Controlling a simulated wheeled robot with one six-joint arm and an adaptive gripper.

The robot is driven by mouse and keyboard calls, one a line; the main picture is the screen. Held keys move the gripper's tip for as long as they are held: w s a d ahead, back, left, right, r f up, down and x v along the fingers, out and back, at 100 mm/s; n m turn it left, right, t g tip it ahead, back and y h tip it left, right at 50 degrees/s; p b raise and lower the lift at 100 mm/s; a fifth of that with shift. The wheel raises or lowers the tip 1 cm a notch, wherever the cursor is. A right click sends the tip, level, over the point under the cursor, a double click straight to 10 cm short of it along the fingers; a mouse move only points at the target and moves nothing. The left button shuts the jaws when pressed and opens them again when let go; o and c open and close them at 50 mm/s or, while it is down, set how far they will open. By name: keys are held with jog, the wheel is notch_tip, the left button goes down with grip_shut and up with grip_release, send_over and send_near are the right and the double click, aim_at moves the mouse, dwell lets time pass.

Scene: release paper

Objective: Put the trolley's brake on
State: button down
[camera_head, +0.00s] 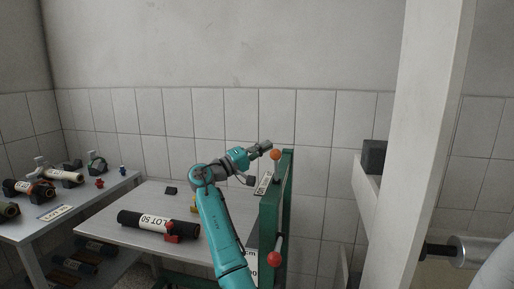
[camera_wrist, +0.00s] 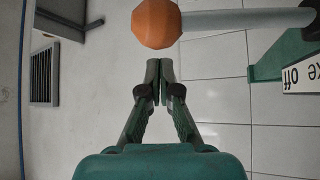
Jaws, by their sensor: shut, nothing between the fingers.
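The trolley's green upright panel (camera_head: 270,215) stands at the right end of the grey table. An orange ball knob (camera_head: 275,154) tops a grey lever on it; in the wrist view the knob (camera_wrist: 156,24) and its lever (camera_wrist: 245,19) lie just past my fingertips. A label (camera_wrist: 302,76) at the right edge of the wrist view reads partly "ke off". A red knob (camera_head: 275,258) sits lower on the panel. My gripper (camera_wrist: 160,74) is shut and empty, its tips apart from the orange knob in the picture. In the head view my gripper (camera_head: 266,146) is close beside that knob.
A dark roll labelled LOT 50 (camera_head: 157,222) lies on the grey table (camera_head: 120,204). A side table (camera_head: 80,205) at left holds more rolls. A white post (camera_head: 415,150) stands right of the panel. A tiled wall (camera_head: 215,115) is behind.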

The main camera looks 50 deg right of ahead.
aim_at(276, 167)
jog(key=shift+s+a+f, duration=0.2)
jog(key=shift+s+a, duration=0.05)
jog(key=shift+s, duration=0.15)
jog(key=shift+s+a+f, duration=0.15)
jog(key=shift+s+a, duration=0.05)
jog(key=shift+s, duration=0.2)
jog(key=shift+s+a+f+m+g, duration=0.55)
jog(key=shift+a+m+g, duration=0.2)
jog(key=shift+m+g, duration=0.05)
